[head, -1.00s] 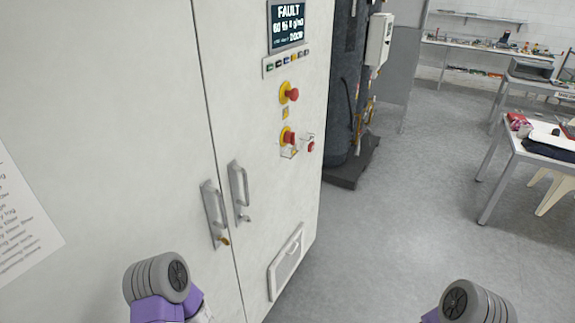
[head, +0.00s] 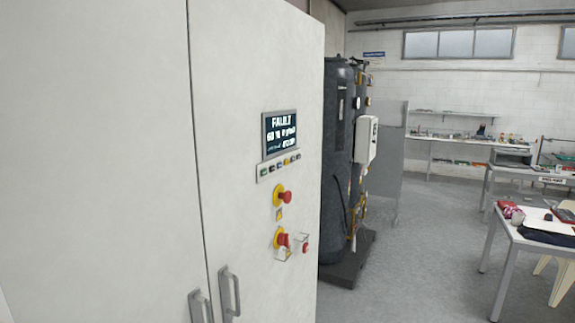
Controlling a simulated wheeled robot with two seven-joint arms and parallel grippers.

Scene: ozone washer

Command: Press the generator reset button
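A tall white cabinet (head: 255,60) fills the left and middle of the head view. Its dark display (head: 280,134) reads FAULT. Below it is a strip of small coloured buttons (head: 278,167). Under that is an upper red mushroom button (head: 284,197) on a yellow base. A lower red button (head: 282,239) on yellow sits beneath it. A smaller red button (head: 305,247) with a pale surround is just to its right. I cannot read which one is labelled reset. Neither gripper is in view.
Two door handles (head: 229,291) stick out at the bottom of the cabinet. A dark tank (head: 338,165) with a grey box (head: 366,139) stands behind the cabinet's right edge. A white table (head: 517,233) stands at the right. Grey floor (head: 420,250) between them is clear.

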